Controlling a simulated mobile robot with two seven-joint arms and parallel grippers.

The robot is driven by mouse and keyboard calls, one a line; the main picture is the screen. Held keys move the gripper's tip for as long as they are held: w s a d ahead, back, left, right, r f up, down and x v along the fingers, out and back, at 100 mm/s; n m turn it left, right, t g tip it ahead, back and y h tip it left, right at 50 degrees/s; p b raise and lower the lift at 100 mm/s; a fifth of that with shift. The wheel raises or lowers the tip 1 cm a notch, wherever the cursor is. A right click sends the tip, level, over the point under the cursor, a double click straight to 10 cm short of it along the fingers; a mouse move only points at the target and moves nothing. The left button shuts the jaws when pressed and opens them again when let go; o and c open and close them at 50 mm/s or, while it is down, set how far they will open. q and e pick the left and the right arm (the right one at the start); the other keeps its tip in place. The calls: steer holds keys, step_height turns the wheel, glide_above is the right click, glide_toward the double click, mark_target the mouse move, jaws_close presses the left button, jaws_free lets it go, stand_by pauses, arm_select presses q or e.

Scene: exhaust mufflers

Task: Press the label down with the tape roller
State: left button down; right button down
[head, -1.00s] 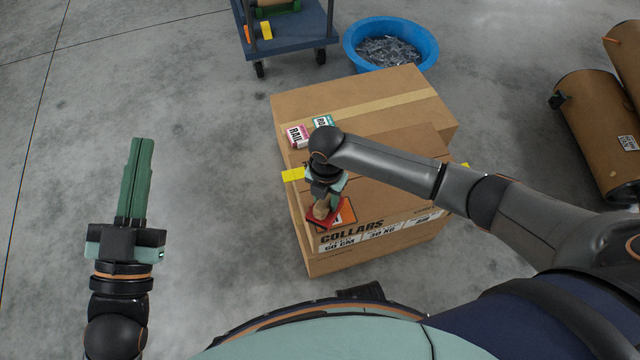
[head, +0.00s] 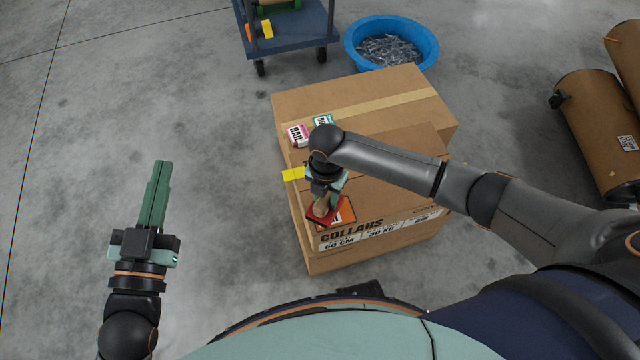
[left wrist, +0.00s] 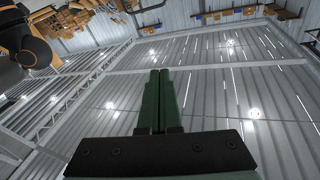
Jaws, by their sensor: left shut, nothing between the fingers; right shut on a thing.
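The tape roller (head: 323,209), red with a tan part, is in my right gripper (head: 325,190), which is shut on it above the near left part of the cardboard box top. The orange label (head: 346,212) lies on the box beside and partly under the roller, which hides some of it. I cannot tell whether the roller touches the label. My left gripper (head: 159,168) is shut and empty, out over the floor left of the box. In the left wrist view its green fingers (left wrist: 160,80) are together, pointing toward the roof and wall.
The cardboard box (head: 400,215) has COLLARS printed on it. Two small label packs, a red RAIL one (head: 298,135) and a green one (head: 322,121), lie on top. Behind are a blue tub (head: 425,45) and a cart (head: 318,30). Brown cylinders (head: 592,130) lie right.

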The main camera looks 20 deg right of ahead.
steer(key=shift+r, duration=0.25)
steer(key=shift+r+p, duration=0.4)
steer(key=shift+p, duration=0.35)
steer(key=shift+r, duration=0.15)
steer(key=shift+r+p, duration=0.4)
steer(key=shift+p, duration=0.3)
steer(key=shift+r, duration=0.2)
steer(key=shift+r+p, duration=0.1)
steer(key=shift+p, duration=0.3)
steer(key=shift+r, duration=0.25)
steer(key=shift+r+p, duration=0.6)
steer(key=shift+p, duration=0.4)
steer(key=shift+r+p, duration=0.35)
steer(key=shift+p, duration=0.15)
arm_select(q)
steer(key=s+f+n+g+y, duration=0.1)
steer(key=s+f+g, duration=0.1)
steer(key=f, duration=0.4)
steer(key=s+f+n+g+y, duration=0.1)
steer(key=s+f+g, duration=0.1)
steer(key=f+g, duration=0.2)
steer(key=s+d+f+n+g, duration=0.1)
steer(key=s+f+g, duration=0.2)
steer(key=f, duration=0.5)
steer(key=shift+g+y, duration=0.3)
steer(key=shift+y, duration=0.1)
steer(key=shift+s+f, duration=0.1)
